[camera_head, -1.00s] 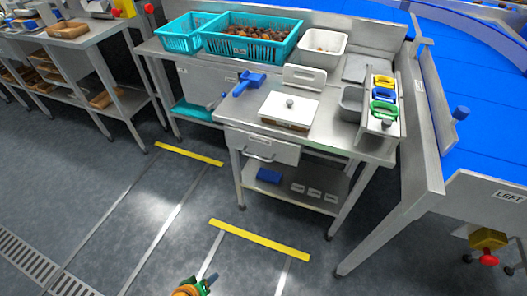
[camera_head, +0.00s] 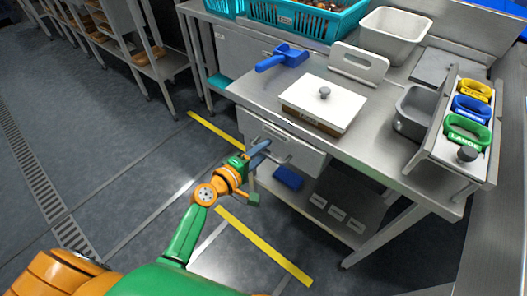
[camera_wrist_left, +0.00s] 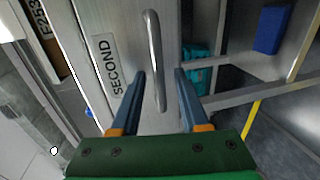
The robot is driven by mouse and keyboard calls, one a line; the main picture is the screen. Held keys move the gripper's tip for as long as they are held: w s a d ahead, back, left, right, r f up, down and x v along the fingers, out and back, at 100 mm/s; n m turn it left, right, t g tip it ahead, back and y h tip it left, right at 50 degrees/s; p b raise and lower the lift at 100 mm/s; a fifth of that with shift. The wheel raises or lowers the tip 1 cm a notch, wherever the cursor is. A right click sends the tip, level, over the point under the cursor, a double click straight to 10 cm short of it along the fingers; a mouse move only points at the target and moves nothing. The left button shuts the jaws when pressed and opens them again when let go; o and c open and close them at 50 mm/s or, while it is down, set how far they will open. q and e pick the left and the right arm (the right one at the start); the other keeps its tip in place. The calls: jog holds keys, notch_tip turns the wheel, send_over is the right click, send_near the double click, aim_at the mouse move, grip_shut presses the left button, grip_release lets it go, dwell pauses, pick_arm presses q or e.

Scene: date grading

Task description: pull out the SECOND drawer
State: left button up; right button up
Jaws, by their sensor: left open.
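The drawer (camera_head: 303,153) sits under the worktop and looks shut; its label (camera_wrist_left: 107,65) reads SECOND in the left wrist view. A bar-shaped metal handle stands out from its front (camera_wrist_left: 120,22). My left gripper (camera_head: 264,152) is at the drawer front, its blue fingers open. In the left wrist view the gripper (camera_wrist_left: 160,75) has one finger on each side of the handle (camera_wrist_left: 154,55), with gaps on both sides. The handle is partly hidden by the gripper in the head view. My right gripper is not in view.
On the worktop are a white-lidded box (camera_head: 325,97), a blue scoop (camera_head: 283,56), a grey bin (camera_head: 414,110) and a rack of coloured clips (camera_head: 468,110). A blue block (camera_head: 288,178) lies on the lower shelf. Yellow floor strips (camera_head: 262,245) mark the clear floor in front.

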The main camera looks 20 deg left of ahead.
pick_arm(q)
grip_shut()
dwell(1.4)
